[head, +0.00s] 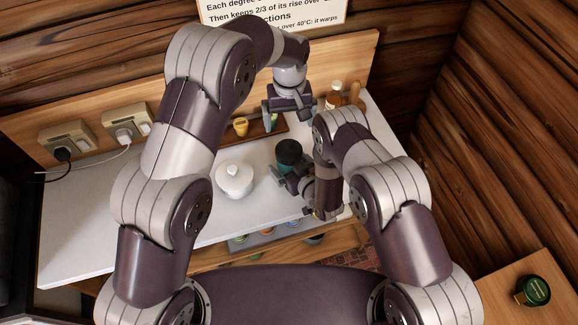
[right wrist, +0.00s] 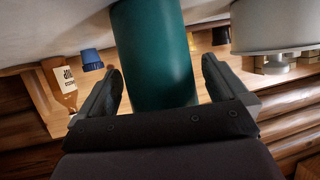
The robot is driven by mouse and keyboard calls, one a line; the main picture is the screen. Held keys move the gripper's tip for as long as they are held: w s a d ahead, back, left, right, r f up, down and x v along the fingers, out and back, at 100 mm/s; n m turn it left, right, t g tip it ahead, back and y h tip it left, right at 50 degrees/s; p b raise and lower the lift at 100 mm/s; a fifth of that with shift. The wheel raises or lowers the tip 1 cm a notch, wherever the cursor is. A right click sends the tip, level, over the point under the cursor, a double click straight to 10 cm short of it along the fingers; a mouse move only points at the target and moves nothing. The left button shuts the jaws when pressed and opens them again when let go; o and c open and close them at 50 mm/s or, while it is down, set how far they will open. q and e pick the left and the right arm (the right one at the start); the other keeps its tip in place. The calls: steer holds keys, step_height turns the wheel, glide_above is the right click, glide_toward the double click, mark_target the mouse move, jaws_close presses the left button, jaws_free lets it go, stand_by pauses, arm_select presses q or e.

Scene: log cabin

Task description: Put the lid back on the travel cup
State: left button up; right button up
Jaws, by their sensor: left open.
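The travel cup (head: 289,151) is a dark green cylinder on the white counter, with a dark top in the head view. In the right wrist view the green cup (right wrist: 155,50) stands between the fingers of my right gripper (right wrist: 162,85); a gap shows at its right side. In the head view my right gripper (head: 293,177) is at the cup's near side. My left gripper (head: 289,108) is open above the back of the counter, by a brown tray, and I see nothing held in it. I cannot make out the cup's lid for certain.
A white lidded pot (head: 234,181) stands left of the cup. The brown tray (head: 254,131) holds a yellow item (head: 240,125). Bottles (head: 335,95) stand at the back right. A dark green round container (head: 533,291) is on the right-hand wooden table. The counter's left part is clear.

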steer(key=shift+s+d+r, duration=0.1)
steer(key=shift+s+d, duration=0.1)
steer(key=shift+s, duration=0.1)
arm_select(q)
step_height(320, 180, down, 4)
steer(key=b, duration=0.4)
arm_select(e)
steer(key=v, duration=1.2)
